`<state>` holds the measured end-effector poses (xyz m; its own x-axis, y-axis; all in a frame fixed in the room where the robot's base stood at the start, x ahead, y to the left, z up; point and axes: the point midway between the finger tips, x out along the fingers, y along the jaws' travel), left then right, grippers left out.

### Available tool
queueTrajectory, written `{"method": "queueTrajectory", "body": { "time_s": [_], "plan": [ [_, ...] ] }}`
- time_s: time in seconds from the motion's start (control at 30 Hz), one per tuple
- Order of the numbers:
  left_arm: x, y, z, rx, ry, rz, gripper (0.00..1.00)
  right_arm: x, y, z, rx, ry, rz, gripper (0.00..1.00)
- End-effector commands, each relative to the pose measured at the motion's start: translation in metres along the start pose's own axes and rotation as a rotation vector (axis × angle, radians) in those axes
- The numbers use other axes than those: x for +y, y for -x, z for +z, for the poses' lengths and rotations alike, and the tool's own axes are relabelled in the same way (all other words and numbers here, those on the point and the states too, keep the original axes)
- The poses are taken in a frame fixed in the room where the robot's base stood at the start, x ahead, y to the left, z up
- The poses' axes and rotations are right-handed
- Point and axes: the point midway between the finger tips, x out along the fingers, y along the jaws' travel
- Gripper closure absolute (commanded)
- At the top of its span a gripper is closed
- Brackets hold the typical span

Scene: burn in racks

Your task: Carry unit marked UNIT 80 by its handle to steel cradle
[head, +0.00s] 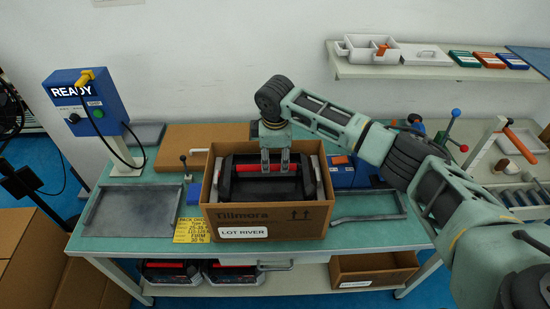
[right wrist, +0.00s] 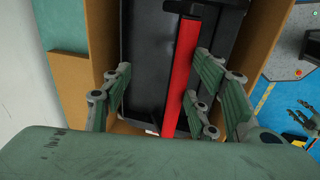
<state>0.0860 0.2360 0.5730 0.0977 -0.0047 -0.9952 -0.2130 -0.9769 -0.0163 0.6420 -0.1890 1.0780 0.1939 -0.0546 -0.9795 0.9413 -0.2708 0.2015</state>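A black unit with a red handle (right wrist: 183,75) stands in an open cardboard box on the bench; no unit number is readable. My right gripper (head: 276,168) reaches down into the box from above. In the right wrist view its fingers stand apart on both sides of the red handle, with a gap on the left side, so it is open around the bar. A flat grey metal tray (head: 130,212), possibly the steel cradle, lies empty left of the box. My left gripper (right wrist: 303,118) shows small at the right edge of the right wrist view, fingers spread.
The cardboard box (head: 310,219) is labelled LOT RIVER. A yellow card (head: 191,231) lies between tray and box. A blue READY tester (head: 88,103) stands behind the tray. Similar red-handled units (head: 231,272) sit on the lower shelf beside a small open box (head: 373,269).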

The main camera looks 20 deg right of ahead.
Motion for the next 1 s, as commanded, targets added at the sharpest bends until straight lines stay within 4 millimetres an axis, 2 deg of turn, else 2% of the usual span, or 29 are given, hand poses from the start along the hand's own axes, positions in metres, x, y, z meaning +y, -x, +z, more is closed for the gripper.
{"method": "queueTrajectory", "body": {
  "time_s": [0.2,0.23,0.47,0.7,0.8,1.0],
  "plan": [
    [-0.0002,-0.0007,0.0001,0.000,0.000,0.000,0.60,0.0019,-0.0030,0.0028,-0.006,-0.003,0.003,0.42],
    [-0.0002,-0.0007,0.0001,0.000,0.000,0.000,0.60,0.0018,-0.0030,0.0028,-0.006,-0.003,0.003,0.34],
    [-0.0002,-0.0004,0.0001,0.000,0.000,0.000,0.60,0.0013,-0.0018,0.0019,-0.004,-0.002,0.001,0.15],
    [-0.0002,-0.0003,-0.0001,0.000,0.000,0.000,0.60,0.0011,-0.0008,0.0010,-0.002,-0.001,0.001,0.15],
    [-0.0002,-0.0002,-0.0001,0.000,0.000,0.000,0.60,0.0010,-0.0006,0.0008,-0.002,0.000,0.000,0.06],
    [-0.0002,-0.0002,0.0001,-0.001,0.000,0.000,0.60,0.0009,-0.0004,0.0005,-0.001,0.000,0.000,0.06]
  ]
}}
